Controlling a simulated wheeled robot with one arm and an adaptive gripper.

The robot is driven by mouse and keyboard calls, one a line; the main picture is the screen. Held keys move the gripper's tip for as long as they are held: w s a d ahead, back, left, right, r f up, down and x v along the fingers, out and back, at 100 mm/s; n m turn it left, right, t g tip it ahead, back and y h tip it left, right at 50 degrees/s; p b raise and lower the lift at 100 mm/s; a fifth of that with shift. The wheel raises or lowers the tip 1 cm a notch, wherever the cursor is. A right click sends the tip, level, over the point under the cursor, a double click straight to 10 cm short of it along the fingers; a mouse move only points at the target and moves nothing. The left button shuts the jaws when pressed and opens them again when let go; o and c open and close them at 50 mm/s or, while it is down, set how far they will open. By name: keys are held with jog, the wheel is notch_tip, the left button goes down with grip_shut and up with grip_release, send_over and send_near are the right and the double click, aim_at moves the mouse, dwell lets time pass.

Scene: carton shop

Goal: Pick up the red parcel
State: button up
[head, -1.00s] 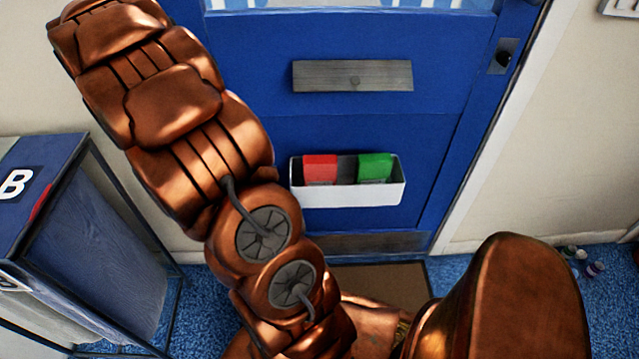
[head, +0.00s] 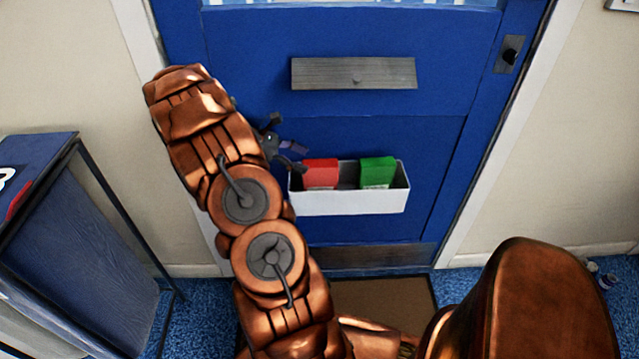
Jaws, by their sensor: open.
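The red parcel (head: 321,173) stands upright in the left part of a white bin (head: 350,203) fixed low on the blue door. A green parcel (head: 377,172) stands in the right part of the same bin, with a gap between the two. My gripper (head: 292,158) shows as small dark fingers past the copper arm, just left of and slightly above the red parcel. It is open, and nothing shows between its fingers. Part of it is hidden behind my arm. I cannot tell whether a finger touches the parcel or the bin's left end.
The blue door (head: 430,130) stands behind the bin, with a grey letter plate (head: 354,73) above and a dark knob (head: 510,56) at right. A dark-framed blue stand (head: 85,240) is at left. A brown mat (head: 385,305) lies below the door.

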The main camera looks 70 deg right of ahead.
aim_at(317, 163)
jog(key=shift+x, duration=3)
jog(key=shift+d+r, duration=0.15)
jog(key=shift+r, duration=0.05)
jog(key=shift+c, duration=0.3)
grip_shut()
